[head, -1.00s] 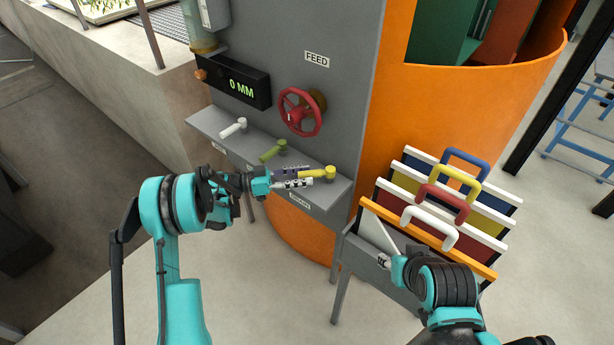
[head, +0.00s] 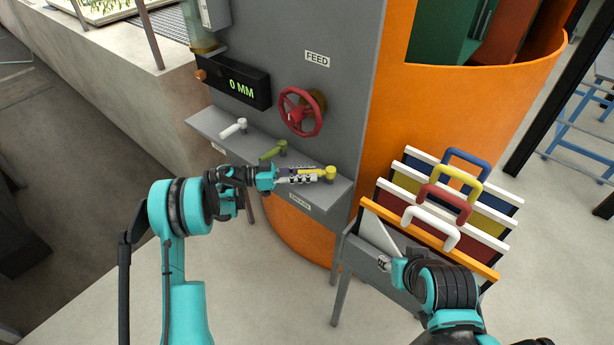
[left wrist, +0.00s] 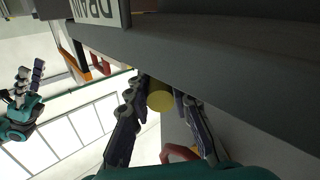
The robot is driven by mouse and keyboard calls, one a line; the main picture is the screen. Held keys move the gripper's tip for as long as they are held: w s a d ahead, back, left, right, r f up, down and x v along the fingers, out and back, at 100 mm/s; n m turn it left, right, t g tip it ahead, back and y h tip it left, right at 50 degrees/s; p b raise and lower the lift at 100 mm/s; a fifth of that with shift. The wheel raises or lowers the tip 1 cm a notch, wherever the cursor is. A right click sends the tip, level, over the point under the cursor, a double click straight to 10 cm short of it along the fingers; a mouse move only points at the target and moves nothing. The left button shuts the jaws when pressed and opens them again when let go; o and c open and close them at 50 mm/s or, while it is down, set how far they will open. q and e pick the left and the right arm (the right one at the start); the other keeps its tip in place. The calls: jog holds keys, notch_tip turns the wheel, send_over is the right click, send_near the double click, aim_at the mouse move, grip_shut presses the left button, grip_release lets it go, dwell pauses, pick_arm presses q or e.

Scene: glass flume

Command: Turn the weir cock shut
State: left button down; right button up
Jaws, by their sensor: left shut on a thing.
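A grey ledge (head: 228,143) on the grey panel carries three cocks: a white one (head: 233,128), an olive green one (head: 273,150) and a yellow one (head: 330,173). My left gripper (head: 312,174) is shut on the yellow cock's handle, which points left along the ledge. In the left wrist view the handle's round yellow end (left wrist: 160,97) sits between the two fingers (left wrist: 165,110). The small labels under the cocks are too small to read in the head view; a partly cut-off label in the left wrist view seems to read DRAIN. My right gripper (head: 385,263) looks open and empty.
A red handwheel (head: 300,112) marked FEED and a display (head: 243,84) reading 0 MM are above the ledge. At right, a rack (head: 345,260) holds several boards with coloured handles, close to my right gripper. An orange curved wall (head: 450,110) stands behind.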

pick_arm(q)
jog(key=shift+w+g, duration=0.15)
jog(key=shift+g, duration=0.15)
jog(key=c, duration=1.3)
grip_release()
jog(key=shift+c, duration=0.2)
jog(key=s+a, duration=0.1)
jog(key=a, duration=1.1)
